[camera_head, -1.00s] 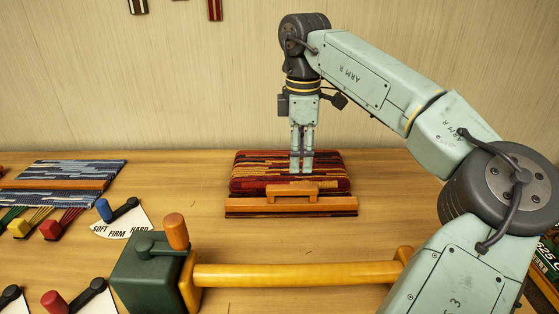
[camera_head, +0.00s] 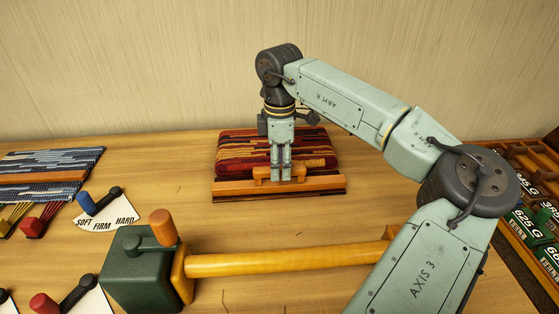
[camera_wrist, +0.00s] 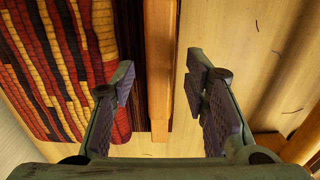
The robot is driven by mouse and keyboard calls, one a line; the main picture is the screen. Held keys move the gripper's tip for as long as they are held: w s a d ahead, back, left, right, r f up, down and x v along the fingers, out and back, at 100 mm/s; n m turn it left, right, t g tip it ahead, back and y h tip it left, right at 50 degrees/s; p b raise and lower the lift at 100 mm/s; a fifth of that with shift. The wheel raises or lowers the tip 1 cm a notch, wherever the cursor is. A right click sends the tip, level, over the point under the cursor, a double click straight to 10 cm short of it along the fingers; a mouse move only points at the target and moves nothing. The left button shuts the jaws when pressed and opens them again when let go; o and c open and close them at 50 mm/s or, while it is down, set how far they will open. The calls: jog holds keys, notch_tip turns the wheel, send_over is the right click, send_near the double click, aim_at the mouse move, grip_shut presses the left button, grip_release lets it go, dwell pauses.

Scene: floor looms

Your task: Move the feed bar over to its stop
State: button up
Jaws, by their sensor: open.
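A wooden bar with a raised handle (camera_head: 232,188), likely the feed bar, lies along the front edge of a red, black and tan striped cushion-like weave (camera_head: 240,146). My gripper (camera_head: 281,178) points straight down at the bar's handle. It is open. In the wrist view, my gripper's fingers (camera_wrist: 158,88) stand apart on either side of a wooden piece (camera_wrist: 160,50), with the weave (camera_wrist: 55,60) to the left. I cannot tell whether either finger touches the wood. I cannot make out which part is the stop.
A green block with an orange-topped crank (camera_head: 135,275) and a long yellow roller (camera_head: 290,262) lie in front. A SOFT/FIRM/HARD dial (camera_head: 108,215) and blue weave (camera_head: 50,160) are at left. A wooden rack of labelled packs (camera_head: 520,225) is at right.

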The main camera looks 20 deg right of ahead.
jog(key=shift+f, duration=0.25)
grip_shut()
dwell(0.4)
dwell(0.4)
